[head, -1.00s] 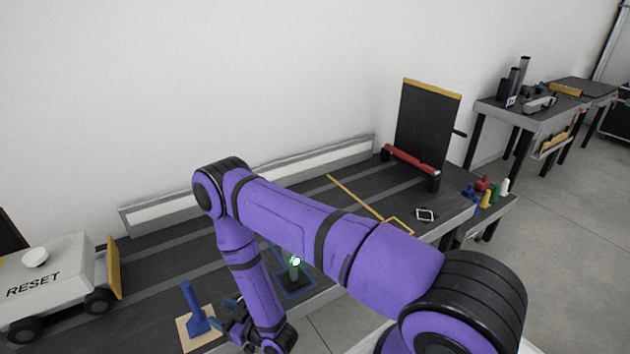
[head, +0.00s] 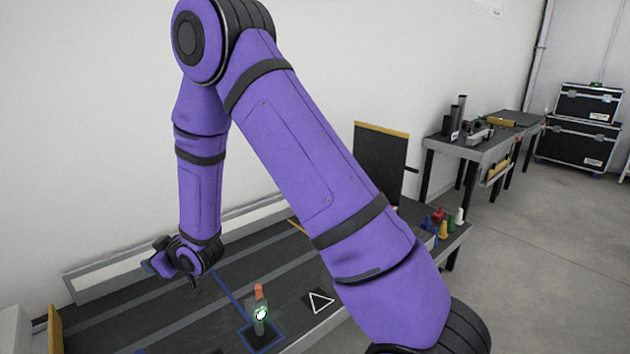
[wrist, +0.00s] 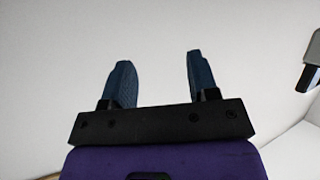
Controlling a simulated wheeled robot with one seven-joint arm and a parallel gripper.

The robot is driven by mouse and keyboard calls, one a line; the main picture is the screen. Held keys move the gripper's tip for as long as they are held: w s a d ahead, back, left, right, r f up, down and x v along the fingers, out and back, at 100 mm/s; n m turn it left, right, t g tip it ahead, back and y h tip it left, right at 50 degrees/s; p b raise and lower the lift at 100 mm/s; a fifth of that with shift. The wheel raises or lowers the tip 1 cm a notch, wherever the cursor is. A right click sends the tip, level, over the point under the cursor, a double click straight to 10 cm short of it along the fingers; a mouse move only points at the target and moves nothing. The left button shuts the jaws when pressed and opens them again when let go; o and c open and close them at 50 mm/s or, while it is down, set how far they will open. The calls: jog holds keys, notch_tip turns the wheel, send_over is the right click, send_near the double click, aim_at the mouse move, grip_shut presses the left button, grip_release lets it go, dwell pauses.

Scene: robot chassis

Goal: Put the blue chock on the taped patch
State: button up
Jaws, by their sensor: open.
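My gripper (head: 160,265) is raised above the left part of the dark bench, its blue fingers apart. In the wrist view the fingers (wrist: 157,62) are open, with only pale wall between them. The blue chock is not clearly seen now; only a trace of blue shows at the bottom edge of the head view, left of centre. A blue taped square (head: 277,343) lies on the bench front. On it stands a greenish post (head: 260,324) with an orange top and a bright spot. I cannot tell whether this square is the taped patch.
A white triangle mark (head: 320,302) lies right of the taped square. A black upright panel (head: 380,165) with a yellow top edge stands behind my arm. Small coloured pieces (head: 443,225) sit at the bench's right end. The wall closes off the back.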

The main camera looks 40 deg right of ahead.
jog(key=s+d+r+m+g+h, duration=0.1)
jog(key=s+d+r, duration=0.3)
jog(key=r, duration=0.3)
jog(key=s+d+r+m+g+h, duration=0.1)
jog(key=s+d+r+h, duration=0.15)
jog(key=s+r, duration=0.35)
jog(key=s+d+r+m+g, duration=0.1)
jog(key=s+d+r, duration=0.25)
jog(key=r, duration=0.55)
jog(key=s+d+r+m+g, duration=0.1)
jog(key=s+d+r+g, duration=0.1)
jog(key=s, duration=1)
jog(key=s+d+r+m+g+h, duration=0.1)
jog(key=s+d+r, duration=0.3)
jog(key=s, duration=0.9)
jog(key=shift+s+r+m+g, duration=0.15)
jog(key=shift+r+m+g, duration=0.25)
jog(key=shift+m, duration=0.1)
